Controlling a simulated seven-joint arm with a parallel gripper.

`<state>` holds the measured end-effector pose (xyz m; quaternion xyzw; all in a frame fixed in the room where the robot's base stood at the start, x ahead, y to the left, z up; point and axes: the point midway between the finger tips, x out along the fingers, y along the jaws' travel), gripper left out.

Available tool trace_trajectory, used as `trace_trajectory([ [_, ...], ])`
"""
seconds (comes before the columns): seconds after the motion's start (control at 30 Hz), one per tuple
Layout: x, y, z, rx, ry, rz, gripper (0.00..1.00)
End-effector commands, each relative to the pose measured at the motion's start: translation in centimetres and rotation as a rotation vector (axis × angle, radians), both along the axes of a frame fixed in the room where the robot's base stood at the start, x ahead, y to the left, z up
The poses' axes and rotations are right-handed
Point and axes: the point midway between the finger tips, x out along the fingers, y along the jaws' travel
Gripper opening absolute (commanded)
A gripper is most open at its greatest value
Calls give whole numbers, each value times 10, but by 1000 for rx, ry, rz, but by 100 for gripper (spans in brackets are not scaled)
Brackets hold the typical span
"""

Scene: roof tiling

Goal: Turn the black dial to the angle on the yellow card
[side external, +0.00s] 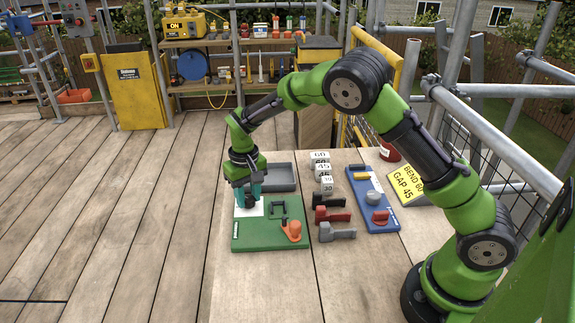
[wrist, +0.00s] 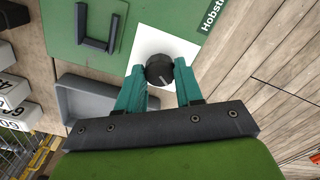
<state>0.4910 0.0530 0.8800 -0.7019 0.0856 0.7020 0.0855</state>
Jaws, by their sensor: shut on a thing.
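The black dial (wrist: 159,67) sits on a white square (wrist: 150,42) of the green board (side external: 270,236). In the wrist view a pale line on the dial points down and slightly right. My gripper (side external: 250,197) points down over the board's back left part. Its two teal fingers are on either side of the dial, shut on it. In the side view the fingers mostly hide the dial. The yellow card (side external: 408,184) stands tilted at the right and reads "BEND 60" and "GAP 45".
The green board also carries a dark U-shaped bracket (wrist: 99,37) and an orange part (side external: 292,231). A grey tray (side external: 283,178) lies behind. Numbered white blocks (side external: 322,169), red, black and grey clamp-like tools (side external: 332,216) and a blue board (side external: 383,212) stand to the right.

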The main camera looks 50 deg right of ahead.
Motion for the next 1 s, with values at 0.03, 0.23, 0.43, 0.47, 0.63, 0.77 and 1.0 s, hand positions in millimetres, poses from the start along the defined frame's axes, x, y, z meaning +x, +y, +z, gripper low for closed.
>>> trace_trajectory([
  [0.03, 0, 0, 1, 1, 0, -43, 5],
  [0.23, 0, 0, 1, 1, 0, -235, 5],
  [0.43, 0, 0, 1, 0, 0, -416, 5],
  [0.47, 0, 0, 1, 0, 0, -441, 5],
  [0.63, 0, 0, 1, 1, 0, -570, 5],
  [0.77, 0, 0, 1, 1, 0, -646, 5],
  [1.0, 0, 0, 1, 0, 0, -734, 5],
])
